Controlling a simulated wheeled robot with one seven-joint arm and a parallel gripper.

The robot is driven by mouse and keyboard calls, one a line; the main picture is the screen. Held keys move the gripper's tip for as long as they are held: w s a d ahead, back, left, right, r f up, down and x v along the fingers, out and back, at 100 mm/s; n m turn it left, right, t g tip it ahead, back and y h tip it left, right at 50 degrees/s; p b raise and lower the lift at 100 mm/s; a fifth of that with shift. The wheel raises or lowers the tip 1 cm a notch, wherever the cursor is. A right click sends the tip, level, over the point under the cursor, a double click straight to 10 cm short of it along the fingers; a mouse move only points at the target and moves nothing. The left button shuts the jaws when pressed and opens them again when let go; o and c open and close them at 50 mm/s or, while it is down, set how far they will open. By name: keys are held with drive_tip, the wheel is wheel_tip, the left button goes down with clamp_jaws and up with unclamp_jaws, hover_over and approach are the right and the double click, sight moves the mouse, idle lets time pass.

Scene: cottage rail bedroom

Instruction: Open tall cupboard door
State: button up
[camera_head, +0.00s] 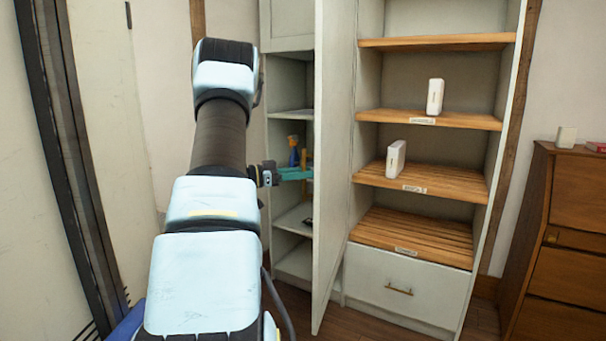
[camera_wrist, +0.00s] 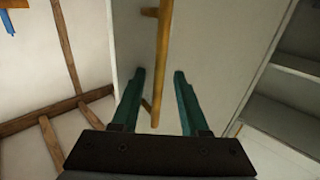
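The tall cupboard's pale grey door (camera_head: 335,130) stands swung well out from the cupboard, with its edge toward me. Shelves of the left compartment (camera_head: 292,218) show beside it. The door's long brass-coloured bar handle (camera_wrist: 164,45) is on the left face and also shows in the head view (camera_head: 304,158). My gripper (camera_wrist: 160,74) has its teal fingers apart, one on each side of the handle. A gap shows between the handle and each finger.
The right compartment has wooden shelves (camera_head: 435,42) with white boxes (camera_head: 435,97) and a drawer (camera_head: 405,287) below. A blue item (camera_head: 293,143) shows in the left compartment. A brown dresser (camera_head: 565,230) stands at right. Some floor (camera_head: 480,325) is clear.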

drive_tip(key=shift+a, duration=0.1)
drive_tip(key=b+v, duration=0.3)
drive_tip(key=v, duration=0.7)
drive_tip(key=shift+s+a, duration=0.15)
drive_tip(key=shift+a, duration=0.15)
